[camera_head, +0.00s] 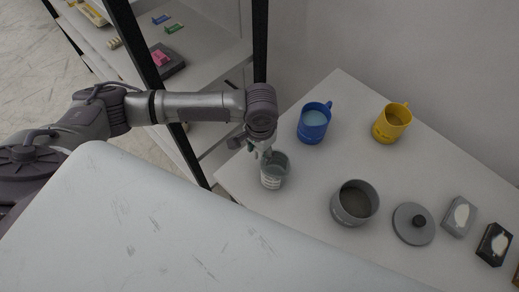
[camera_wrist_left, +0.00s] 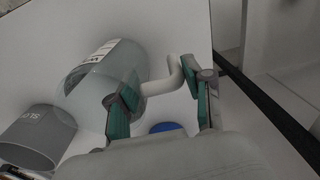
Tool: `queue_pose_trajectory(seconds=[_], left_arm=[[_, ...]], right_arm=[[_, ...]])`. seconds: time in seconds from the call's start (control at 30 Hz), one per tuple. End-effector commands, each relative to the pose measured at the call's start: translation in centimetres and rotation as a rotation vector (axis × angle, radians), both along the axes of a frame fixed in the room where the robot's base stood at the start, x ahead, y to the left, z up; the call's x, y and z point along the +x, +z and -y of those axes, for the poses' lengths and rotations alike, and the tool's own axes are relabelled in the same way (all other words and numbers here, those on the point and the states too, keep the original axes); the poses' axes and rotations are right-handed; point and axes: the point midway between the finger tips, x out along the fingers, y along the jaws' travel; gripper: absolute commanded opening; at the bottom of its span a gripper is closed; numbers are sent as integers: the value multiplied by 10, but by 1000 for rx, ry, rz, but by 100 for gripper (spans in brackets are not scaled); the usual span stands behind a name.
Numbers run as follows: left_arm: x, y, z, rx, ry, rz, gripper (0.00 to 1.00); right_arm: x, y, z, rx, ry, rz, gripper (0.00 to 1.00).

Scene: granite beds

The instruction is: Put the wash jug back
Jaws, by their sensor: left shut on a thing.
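The wash jug (camera_head: 273,172) is a clear, greyish jug with a pale label, near the left corner of the white table. In the left wrist view the jug (camera_wrist_left: 105,75) appears large, with a white curved handle between the fingers. My left gripper (camera_head: 260,147) is at the jug's far side in the head view, and its green-padded fingers (camera_wrist_left: 160,105) are shut on the handle. I cannot tell whether the jug's base touches the table. My right gripper is not in view.
A blue jug (camera_head: 312,125) and a yellow jug (camera_head: 390,124) stand behind. A grey pot (camera_head: 354,203), a grey lid (camera_head: 413,224) and two small boxes (camera_head: 459,217) (camera_head: 494,244) are to the right. A black-framed shelf (camera_head: 205,50) stands left of the table (camera_head: 340,90).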

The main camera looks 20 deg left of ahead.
Motion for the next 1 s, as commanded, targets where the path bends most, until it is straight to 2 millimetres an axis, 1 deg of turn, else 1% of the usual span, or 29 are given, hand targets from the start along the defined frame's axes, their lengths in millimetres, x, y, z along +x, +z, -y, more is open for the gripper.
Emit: queue_pose_trajectory(seconds=[0.03,0.07,0.2,0.5,0.63,0.77,1.0], left_arm=[[0,-1,0,-1,0,0,2],[0,-1,0,-1,0,0,52],[0,-1,0,-1,0,0,76],[0,0,0,0,0,0,76],[0,8,1,-3,0,1,76],[1,30,1,-3,0,4,76],[0,82,3,-3,1,5,76]], right_arm=[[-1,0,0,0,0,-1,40],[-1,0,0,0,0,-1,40],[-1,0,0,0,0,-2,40],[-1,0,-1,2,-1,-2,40],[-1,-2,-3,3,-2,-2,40],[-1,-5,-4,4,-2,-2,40],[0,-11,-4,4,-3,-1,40]])
